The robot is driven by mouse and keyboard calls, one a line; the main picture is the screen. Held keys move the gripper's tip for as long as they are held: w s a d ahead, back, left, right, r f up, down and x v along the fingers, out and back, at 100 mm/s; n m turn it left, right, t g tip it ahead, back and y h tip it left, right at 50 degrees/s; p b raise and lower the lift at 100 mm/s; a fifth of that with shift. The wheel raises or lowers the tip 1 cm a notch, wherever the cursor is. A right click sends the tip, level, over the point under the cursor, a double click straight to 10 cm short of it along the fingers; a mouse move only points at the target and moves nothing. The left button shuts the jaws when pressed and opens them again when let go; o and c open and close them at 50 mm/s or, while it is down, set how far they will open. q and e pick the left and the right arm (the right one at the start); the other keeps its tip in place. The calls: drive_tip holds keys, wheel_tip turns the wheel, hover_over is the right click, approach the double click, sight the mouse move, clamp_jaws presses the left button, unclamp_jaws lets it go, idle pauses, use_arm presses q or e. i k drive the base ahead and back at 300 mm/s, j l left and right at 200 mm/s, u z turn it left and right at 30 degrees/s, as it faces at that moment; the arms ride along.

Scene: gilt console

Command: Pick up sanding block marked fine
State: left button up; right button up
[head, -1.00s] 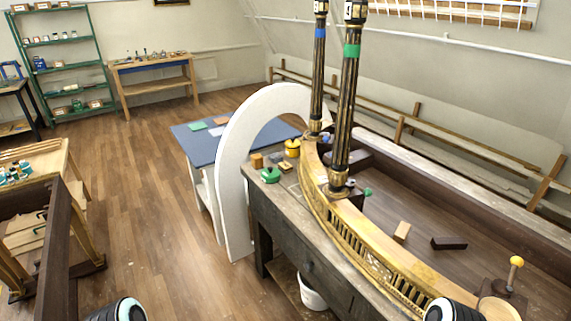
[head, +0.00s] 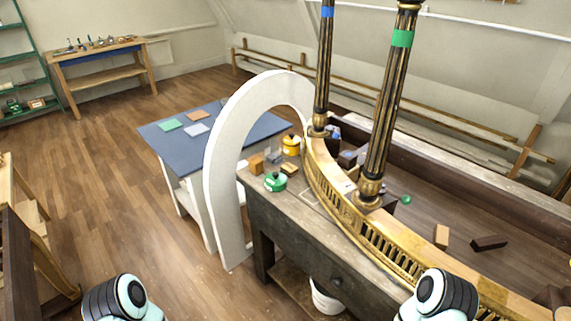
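No marking "fine" is readable, so I cannot tell which block bears it. An orange-brown block (head: 256,165) stands on the grey workbench (head: 318,226), left of a grey block (head: 274,157). A smaller tan block (head: 290,169) lies to the right, near the yellow pot (head: 291,145) and green pot (head: 275,181). Beyond the gilt rail, a light wooden block (head: 441,237) and a dark block (head: 489,243) lie on the brown surface. Only rounded links of my two arms show at the bottom edge; neither gripper is in view.
A white arch (head: 222,165) stands between the blue-topped table (head: 179,150) and the workbench. The curved gilt rail (head: 392,238) carries two tall columns (head: 390,110). A white bucket (head: 325,299) sits under the workbench. Open wooden floor lies to the left.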

sight(288, 169)
drive_tip(key=i+j+z, duration=0.1)
drive_tip(key=j, duration=0.25)
drive_tip(key=i+j, duration=0.25)
drive_tip(key=i+j+z, duration=0.15)
drive_tip(key=j, duration=0.25)
drive_tip(key=i+j+z, duration=0.1)
drive_tip(key=j, duration=0.3)
drive_tip(key=i+j, duration=0.25)
drive_tip(key=i+j+z, duration=0.15)
drive_tip(key=j, duration=0.3)
